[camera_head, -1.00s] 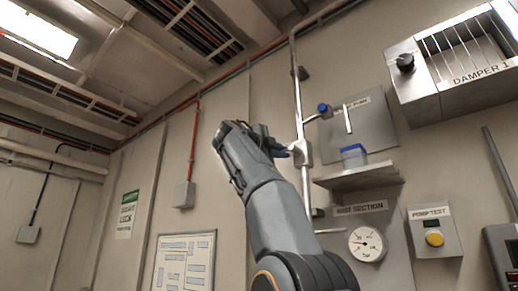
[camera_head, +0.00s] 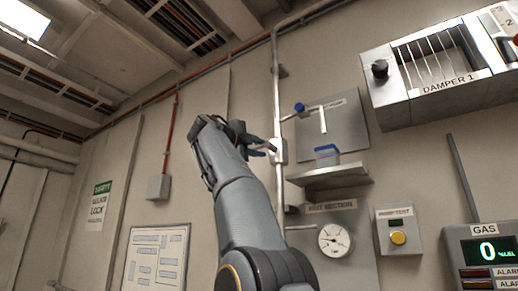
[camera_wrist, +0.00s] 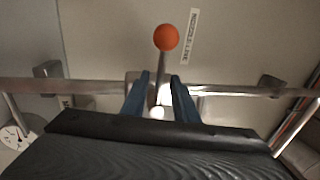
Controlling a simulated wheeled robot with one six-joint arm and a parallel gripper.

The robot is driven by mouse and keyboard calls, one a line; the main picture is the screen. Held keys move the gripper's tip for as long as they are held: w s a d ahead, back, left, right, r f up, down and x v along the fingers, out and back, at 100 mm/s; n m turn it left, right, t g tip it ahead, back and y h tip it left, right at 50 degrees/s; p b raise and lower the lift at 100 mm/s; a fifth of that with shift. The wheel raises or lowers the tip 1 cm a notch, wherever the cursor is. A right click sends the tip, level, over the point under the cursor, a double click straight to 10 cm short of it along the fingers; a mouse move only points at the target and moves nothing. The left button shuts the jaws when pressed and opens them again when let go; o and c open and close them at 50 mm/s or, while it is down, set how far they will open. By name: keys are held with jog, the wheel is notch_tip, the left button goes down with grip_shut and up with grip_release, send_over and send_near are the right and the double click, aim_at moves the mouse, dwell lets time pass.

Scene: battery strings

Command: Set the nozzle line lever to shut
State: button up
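In the wrist view the nozzle line lever (camera_wrist: 166,39) has an orange ball on a thin metal stem. The stem runs down between my two blue fingers to a valve on a metal pipe (camera_wrist: 225,91). The label "NOZZLE LINE" (camera_wrist: 193,36) is on the wall beside the ball. My gripper (camera_wrist: 161,78) is open, with a finger on each side of the stem and gaps visible; the ball is beyond the fingertips. In the head view my gripper (camera_head: 268,148) is at the upright pipe (camera_head: 276,85), and the orange ball is not visible.
Below are a gauge (camera_head: 334,240) and a yellow button box (camera_head: 398,238). A damper box (camera_head: 440,95) juts out at upper right.

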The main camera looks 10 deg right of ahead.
jog(key=b+v, duration=0.4)
jog(key=v, duration=0.4)
jog(key=shift+b, duration=0.3)
jog(key=shift+d, duration=0.15)
